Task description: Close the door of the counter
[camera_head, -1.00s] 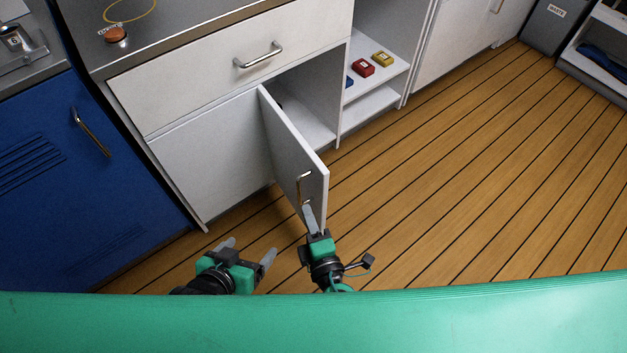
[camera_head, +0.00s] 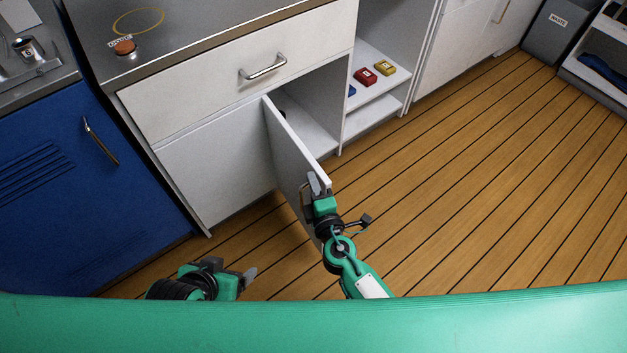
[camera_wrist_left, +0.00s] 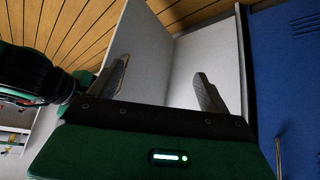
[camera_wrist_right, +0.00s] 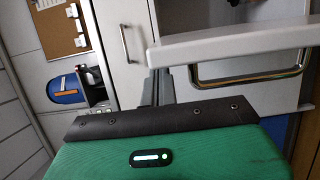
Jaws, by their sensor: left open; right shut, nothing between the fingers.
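The white counter door (camera_head: 285,145) stands open, swung out from the lower cabinet of the counter (camera_head: 215,165). Its metal handle (camera_head: 304,200) is partly hidden by my right gripper in the head view; a bar handle on a white panel shows in the right wrist view (camera_wrist_right: 250,80). My right gripper (camera_head: 318,183) is shut and empty at the door's free edge; I cannot tell whether it touches. My left gripper (camera_head: 232,272) is open and empty, low, left of the door. In the left wrist view the door (camera_wrist_left: 140,50) shows beyond its spread fingers.
A closed drawer (camera_head: 235,75) sits above the opening. A blue cabinet (camera_head: 60,190) stands at left. Red (camera_head: 365,76) and yellow (camera_head: 385,67) blocks lie on the open shelf. Wooden floor (camera_head: 470,190) is clear at right.

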